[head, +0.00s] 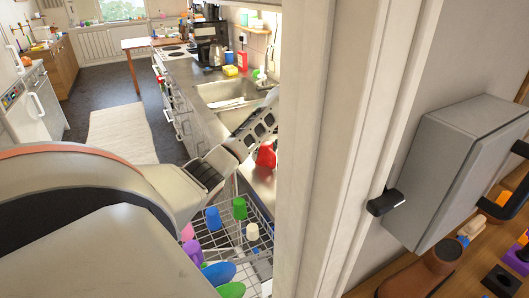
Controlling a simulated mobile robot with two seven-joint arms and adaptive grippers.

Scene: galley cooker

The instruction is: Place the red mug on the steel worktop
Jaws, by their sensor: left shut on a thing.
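The red mug (266,155) is beside my left gripper (262,135), over the near end of the steel worktop (207,122). My left gripper is shut on the red mug. The pale door post hides part of the gripper's right side, so the fingertips and their exact hold are not clear. I cannot tell whether the mug touches the worktop. My right gripper is not in view.
A wire dish rack (222,240) with coloured cups and plates stands below the gripper. The sink (225,92) is behind it. The door post (312,150) stands close on the right. A grey cabinet (450,165) hangs farther right.

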